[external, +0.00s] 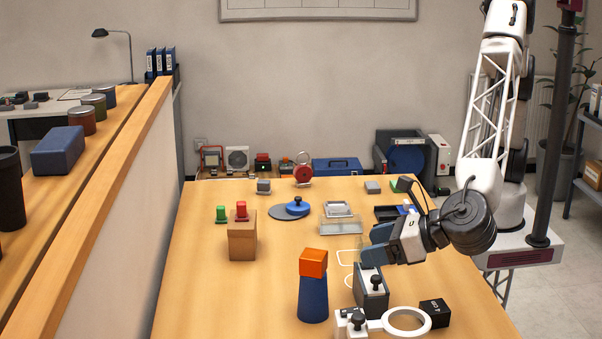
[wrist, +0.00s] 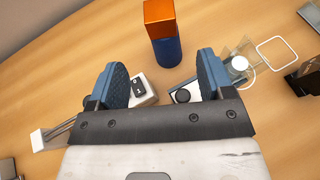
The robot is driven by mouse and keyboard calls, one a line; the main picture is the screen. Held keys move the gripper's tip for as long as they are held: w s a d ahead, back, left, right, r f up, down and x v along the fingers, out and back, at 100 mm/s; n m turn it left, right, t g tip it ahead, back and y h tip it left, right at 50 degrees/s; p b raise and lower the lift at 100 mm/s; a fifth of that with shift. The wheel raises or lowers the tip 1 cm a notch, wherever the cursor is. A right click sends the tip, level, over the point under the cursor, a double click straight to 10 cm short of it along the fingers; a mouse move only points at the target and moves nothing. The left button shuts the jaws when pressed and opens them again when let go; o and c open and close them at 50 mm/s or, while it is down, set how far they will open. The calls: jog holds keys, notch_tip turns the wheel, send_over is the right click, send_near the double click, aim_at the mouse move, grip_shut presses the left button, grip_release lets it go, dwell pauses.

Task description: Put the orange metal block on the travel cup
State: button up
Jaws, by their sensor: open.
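The orange metal block (external: 313,262) sits on top of the blue travel cup (external: 313,298), which stands upright near the front middle of the table. The block (wrist: 159,13) and the cup (wrist: 167,51) also show at the top of the wrist view, beyond my fingers. The block rests on the cup's top, slightly turned. My gripper (external: 370,246) is to the right of the block and a little higher, apart from it. Its blue fingers (wrist: 158,75) are spread wide with nothing held between them.
A grey fixture with a black knob (external: 372,291) stands right of the cup, with a white ring (external: 406,321) and a black box (external: 435,313) nearby. The table's left front is clear.

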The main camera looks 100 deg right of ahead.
jog(key=d+r+m+g, duration=0.3)
jog(key=d+r+m, duration=0.15)
jog(key=d, duration=1.15)
jog(key=d+r+m+g, duration=0.2)
jog(key=d+r+m, duration=0.25)
jog(key=d, duration=1.05)
jog(key=d+r+m+g, duration=0.3)
jog(key=d+r+m, duration=0.15)
jog(key=d, duration=1.15)
jog(key=s+d+m+g+y, duration=0.2)
jog(key=s+d+m, duration=0.7)
jog(key=s+d, duration=0.75)
jog(key=s+d+f+m+y, duration=0.3)
jog(key=s+d+m, duration=0.6)
jog(key=s, duration=0.5)
jog(key=shift+s+d+f, duration=0.4)
jog(key=shift+d+f, duration=0.1)
jog(key=shift+d, duration=0.05)
